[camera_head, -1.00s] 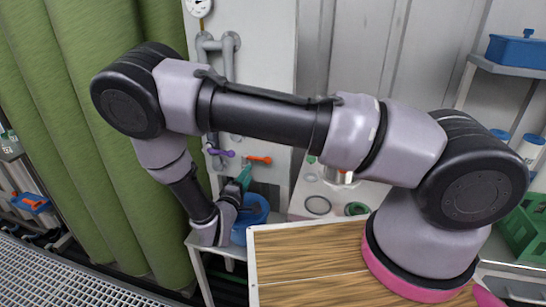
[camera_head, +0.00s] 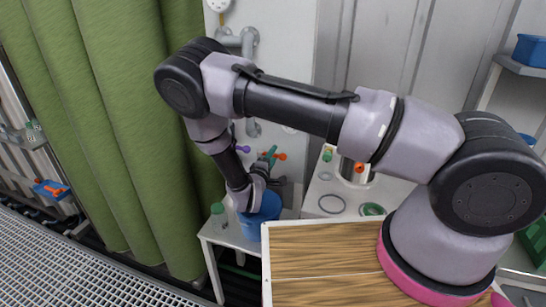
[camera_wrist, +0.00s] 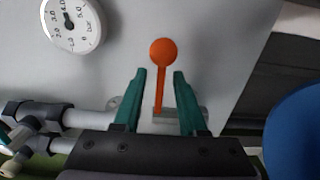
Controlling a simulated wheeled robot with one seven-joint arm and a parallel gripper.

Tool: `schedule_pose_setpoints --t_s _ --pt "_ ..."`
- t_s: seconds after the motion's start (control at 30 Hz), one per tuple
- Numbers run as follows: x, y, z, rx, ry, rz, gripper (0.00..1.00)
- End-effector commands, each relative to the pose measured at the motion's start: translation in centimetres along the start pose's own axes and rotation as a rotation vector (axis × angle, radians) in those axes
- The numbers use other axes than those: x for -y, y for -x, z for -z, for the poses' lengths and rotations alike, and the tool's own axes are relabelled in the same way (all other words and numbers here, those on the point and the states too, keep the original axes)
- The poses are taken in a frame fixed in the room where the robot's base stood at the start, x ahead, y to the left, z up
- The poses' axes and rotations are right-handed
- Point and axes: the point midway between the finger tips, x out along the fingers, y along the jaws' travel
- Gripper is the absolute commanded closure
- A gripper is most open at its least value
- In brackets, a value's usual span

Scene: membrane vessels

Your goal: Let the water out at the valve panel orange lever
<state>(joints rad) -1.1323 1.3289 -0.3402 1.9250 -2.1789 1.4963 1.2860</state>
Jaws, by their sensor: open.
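The orange lever (camera_wrist: 161,80) with a round knob shows in the wrist view, on a pale panel (camera_wrist: 220,60). My gripper (camera_wrist: 160,75) is open, with its green fingers on either side of the lever's shaft in that view. The knob shows beyond the fingertips. I cannot tell whether a finger touches the lever. In the head view the orange lever (camera_head: 281,156) shows just right of my gripper (camera_head: 269,155). A purple lever (camera_head: 245,149) is to its left, partly hidden by my arm. A blue bucket (camera_head: 262,222) stands below on a small stand.
A pressure gauge (camera_wrist: 72,22) and grey pipes (camera_wrist: 75,118) are at the left of the wrist view. A green-capped bottle (camera_head: 218,213) stands left of the bucket. A wooden board (camera_head: 320,262) and a white bench with rings are at the right. A green curtain (camera_head: 110,120) hangs left.

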Motion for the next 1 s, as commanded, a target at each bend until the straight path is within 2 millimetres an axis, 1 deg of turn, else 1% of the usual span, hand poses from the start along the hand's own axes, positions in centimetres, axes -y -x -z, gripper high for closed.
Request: schedule_pose_setpoints --t_s 0.1,0.13,0.17,0.2,0.23,1.0 --pt "0.01 0.02 0.0 0.0 0.0 0.0 0.59" --pt "0.0 0.02 0.0 0.0 0.0 0.0 0.66" --pt "0.01 0.03 0.0 0.0 0.0 0.0 0.78" --pt "0.01 0.03 0.0 0.0 0.0 0.0 0.93" --pt "0.0 0.04 0.0 0.0 0.0 0.0 1.0" --pt "-0.01 0.07 0.0 0.0 0.0 0.0 1.0"
